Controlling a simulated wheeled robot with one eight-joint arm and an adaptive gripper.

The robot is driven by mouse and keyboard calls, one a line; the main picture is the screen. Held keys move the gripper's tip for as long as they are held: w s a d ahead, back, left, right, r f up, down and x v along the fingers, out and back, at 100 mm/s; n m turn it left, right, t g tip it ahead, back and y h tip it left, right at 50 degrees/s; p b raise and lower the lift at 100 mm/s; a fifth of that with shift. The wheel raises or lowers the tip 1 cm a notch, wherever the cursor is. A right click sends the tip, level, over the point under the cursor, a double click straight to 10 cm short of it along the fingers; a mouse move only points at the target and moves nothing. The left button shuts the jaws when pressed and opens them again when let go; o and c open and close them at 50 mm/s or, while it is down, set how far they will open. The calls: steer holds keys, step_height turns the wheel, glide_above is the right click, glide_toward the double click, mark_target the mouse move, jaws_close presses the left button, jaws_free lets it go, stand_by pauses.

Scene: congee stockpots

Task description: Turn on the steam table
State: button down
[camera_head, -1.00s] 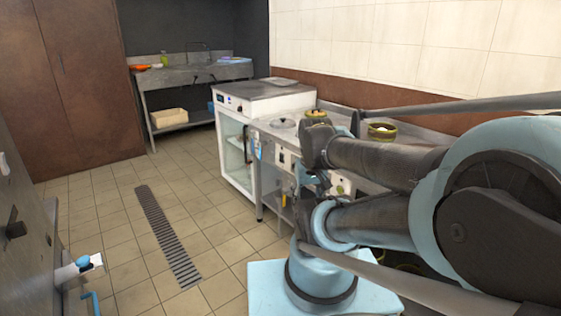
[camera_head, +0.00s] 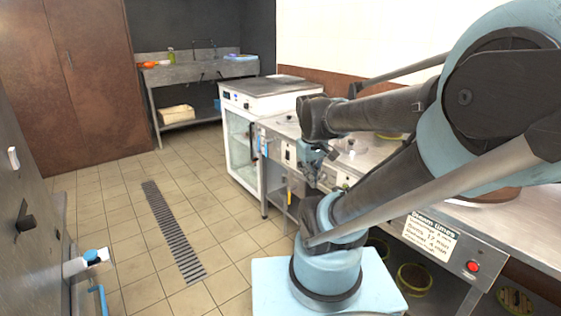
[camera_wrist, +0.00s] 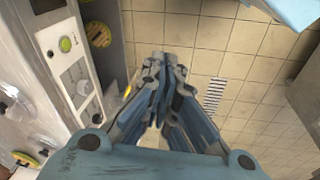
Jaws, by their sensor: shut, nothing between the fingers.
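The steel steam table (camera_head: 520,236) runs along the right wall, partly hidden behind my arm. Its front carries a "Steam times" sign (camera_head: 431,238) and a red button (camera_head: 473,267) at the right. A control panel (camera_head: 289,154) shows farther left on the front. My gripper (camera_wrist: 166,57) is shut and empty, pointing down over the floor beside the counter front. In the head view, my gripper (camera_head: 318,165) is small and partly hidden by the arm, near the panel.
A white glass-door cabinet (camera_head: 240,150) stands left of the counter. A sink bench (camera_head: 195,73) is at the back. A steel unit with a blue-handled fitting (camera_head: 92,256) stands at the left edge. The tiled floor (camera_head: 120,220) between is clear, with a drain grate (camera_head: 172,235).

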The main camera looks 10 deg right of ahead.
mark_target(287, 155)
steer(key=w+a+r+n+h, duration=0.15)
steer(key=w+n, duration=0.35)
steer(key=w, duration=0.7)
steer(key=w+a+r+n+h, duration=0.15)
steer(key=w+n, duration=0.35)
steer(key=w, duration=0.6)
steer(key=w+a+f+n+h, duration=0.1)
steer(key=w+a+f+n, duration=0.2)
steer(key=w, duration=0.4)
steer(key=w+a+f+n+t, duration=0.1)
steer(key=w+a+f+n, duration=0.2)
steer(key=w+f, duration=0.2)
steer(key=w+a+f+n+h, duration=0.1)
steer(key=w+a+f+n, duration=0.3)
steer(key=w, duration=0.5)
steer(key=shift+t+h, duration=0.3)
steer(key=shift+d, duration=0.1)
steer(key=w+d+r+x, duration=0.1)
steer(key=d+x, duration=0.1)
steer(key=x, duration=1)
steer(key=shift+d, duration=0.2)
